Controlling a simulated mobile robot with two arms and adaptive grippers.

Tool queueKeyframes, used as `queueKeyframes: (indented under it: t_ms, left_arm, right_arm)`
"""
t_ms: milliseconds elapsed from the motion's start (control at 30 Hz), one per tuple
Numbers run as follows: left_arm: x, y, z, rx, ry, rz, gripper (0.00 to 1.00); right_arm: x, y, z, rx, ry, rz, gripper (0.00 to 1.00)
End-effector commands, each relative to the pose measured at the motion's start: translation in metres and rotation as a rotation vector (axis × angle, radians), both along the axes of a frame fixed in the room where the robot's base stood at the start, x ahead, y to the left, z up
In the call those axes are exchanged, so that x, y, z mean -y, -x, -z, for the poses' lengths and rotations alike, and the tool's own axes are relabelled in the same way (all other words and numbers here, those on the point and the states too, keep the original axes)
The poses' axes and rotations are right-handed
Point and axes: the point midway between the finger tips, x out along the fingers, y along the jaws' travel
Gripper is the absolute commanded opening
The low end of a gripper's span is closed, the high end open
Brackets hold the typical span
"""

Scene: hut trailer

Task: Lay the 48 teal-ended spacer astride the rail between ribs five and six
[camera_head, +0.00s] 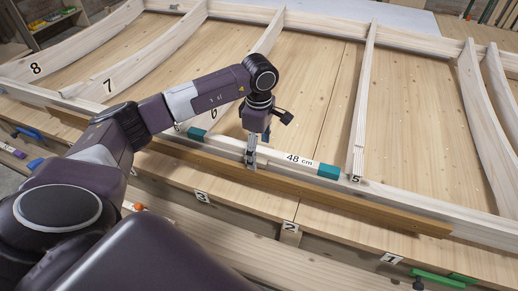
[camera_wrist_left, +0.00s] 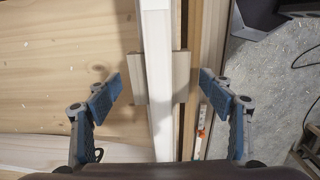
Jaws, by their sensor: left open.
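The 48 cm spacer (camera_head: 299,159) is a pale bar with teal ends. It lies along the pale front rail (camera_head: 420,205), its right teal end close to rib five (camera_head: 364,100) and its left teal end near the foot of rib six (camera_head: 270,36), which my arm partly hides. In the left wrist view the pale bar (camera_wrist_left: 157,50) runs lengthwise with a short wooden crosspiece (camera_wrist_left: 181,76) showing on both sides. My left gripper (camera_head: 251,158) is at the spacer's middle. Its fingers (camera_wrist_left: 160,88) are open, apart from the bar on either side. My right gripper is out of view.
A brown wooden strip (camera_head: 390,215) runs along the front of the rail. Ribs seven (camera_head: 165,45) and eight (camera_head: 85,40) stand to the left, more ribs to the right. Number tags and a green clamp (camera_head: 438,277) are at the front edge. Bare board lies between the ribs.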

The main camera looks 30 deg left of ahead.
Motion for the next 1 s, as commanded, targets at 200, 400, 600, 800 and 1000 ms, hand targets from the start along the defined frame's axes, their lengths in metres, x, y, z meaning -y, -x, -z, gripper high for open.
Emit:
queueKeyframes:
  t_ms: [200, 400, 600, 800, 1000]
  left_arm:
    - [0.000, -0.001, -0.014, 0.004, -0.001, 0.000, 0.74]
    - [0.000, -0.002, -0.055, 0.006, 0.001, -0.001, 0.74]
    - [0.000, -0.001, -0.094, 0.004, -0.001, 0.001, 0.74]
    - [0.000, -0.001, -0.116, 0.001, 0.000, -0.001, 0.74]
    - [0.000, 0.000, -0.120, -0.001, 0.000, 0.000, 0.74]
  right_arm:
    - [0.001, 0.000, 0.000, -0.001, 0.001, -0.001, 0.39]
    - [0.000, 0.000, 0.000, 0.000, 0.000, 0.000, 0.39]
    - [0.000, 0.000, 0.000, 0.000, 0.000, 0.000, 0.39]
    - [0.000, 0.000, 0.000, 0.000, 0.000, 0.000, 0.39]
    - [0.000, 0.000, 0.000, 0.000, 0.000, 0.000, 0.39]
